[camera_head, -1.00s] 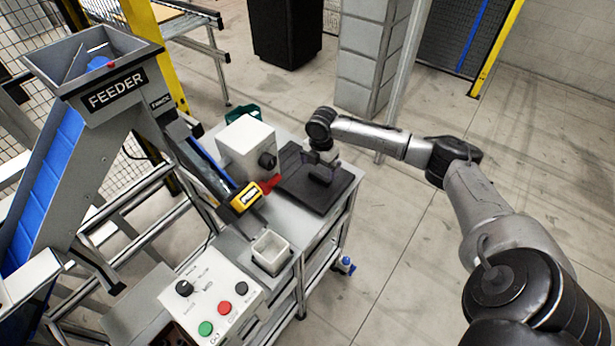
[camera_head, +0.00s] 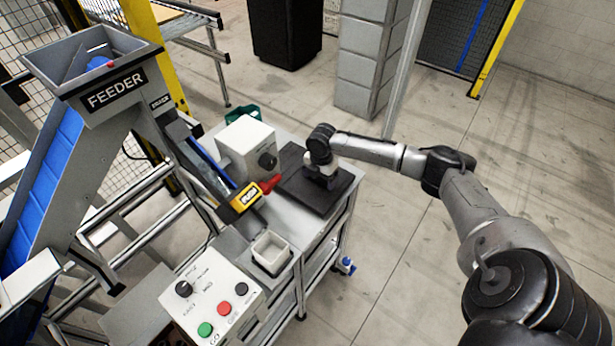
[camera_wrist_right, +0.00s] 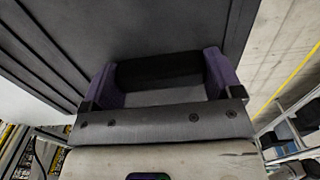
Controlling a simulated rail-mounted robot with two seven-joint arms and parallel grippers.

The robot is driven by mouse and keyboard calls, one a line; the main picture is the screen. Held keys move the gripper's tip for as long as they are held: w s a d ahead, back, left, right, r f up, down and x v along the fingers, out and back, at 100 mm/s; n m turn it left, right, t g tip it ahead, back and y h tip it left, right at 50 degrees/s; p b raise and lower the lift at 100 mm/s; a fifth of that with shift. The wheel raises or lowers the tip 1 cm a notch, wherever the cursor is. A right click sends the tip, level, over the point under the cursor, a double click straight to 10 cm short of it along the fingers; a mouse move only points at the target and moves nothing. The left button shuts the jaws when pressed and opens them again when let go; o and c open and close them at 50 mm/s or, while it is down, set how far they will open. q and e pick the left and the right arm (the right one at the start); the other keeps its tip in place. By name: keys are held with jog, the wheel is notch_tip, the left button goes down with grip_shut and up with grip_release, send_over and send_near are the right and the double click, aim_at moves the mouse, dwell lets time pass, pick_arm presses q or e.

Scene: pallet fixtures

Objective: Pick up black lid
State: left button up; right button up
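The black lid (camera_wrist_right: 160,68) shows in the right wrist view as a dark block between my right gripper's fingertips. My right gripper (camera_wrist_right: 163,76) has two purple-padded fingers standing wide apart, one at each end of the dark block. I cannot tell whether the pads touch it. In the head view my right gripper (camera_head: 322,182) is low over the dark flat plate (camera_head: 305,197) on the table, pointing down. The lid cannot be made out there. My left gripper is out of view.
A white box with a knob (camera_head: 246,147) stands left of the plate, with a red nozzle and yellow part (camera_head: 246,197) in front. A small open bin (camera_head: 271,250) and a button panel (camera_head: 212,295) are nearer. The feeder (camera_head: 100,90) stands left. Floor right is clear.

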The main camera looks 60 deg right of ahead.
jog(key=c, duration=0.7)
jog(key=shift+r, duration=0.1)
jog(key=shift+c, duration=0.2)
